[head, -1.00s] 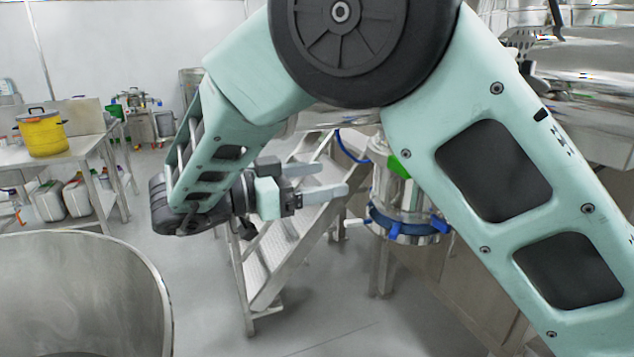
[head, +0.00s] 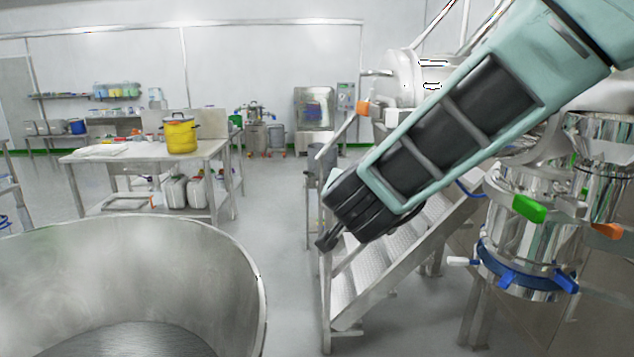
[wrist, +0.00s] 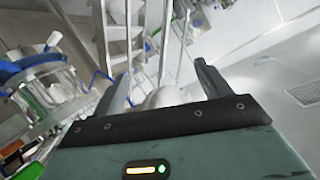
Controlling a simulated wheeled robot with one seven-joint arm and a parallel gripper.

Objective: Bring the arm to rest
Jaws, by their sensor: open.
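My gripper (wrist: 160,72) shows in the wrist view with its two dark fingers apart and nothing visible between them. In the head view my forearm reaches in from the upper right, and its dark wrist end hangs in front of the metal stairs. In the wrist view the fingers point toward the stair frame (wrist: 120,40), with open floor to the right.
A steel vessel with a blue clamp ring (head: 515,270) stands right of the metal stairs (head: 375,285). A large open steel bowl (head: 262,300) fills the lower left. A yellow pot (head: 180,134) stands on a steel table (head: 215,150). Floor is clear between bowl and stairs.

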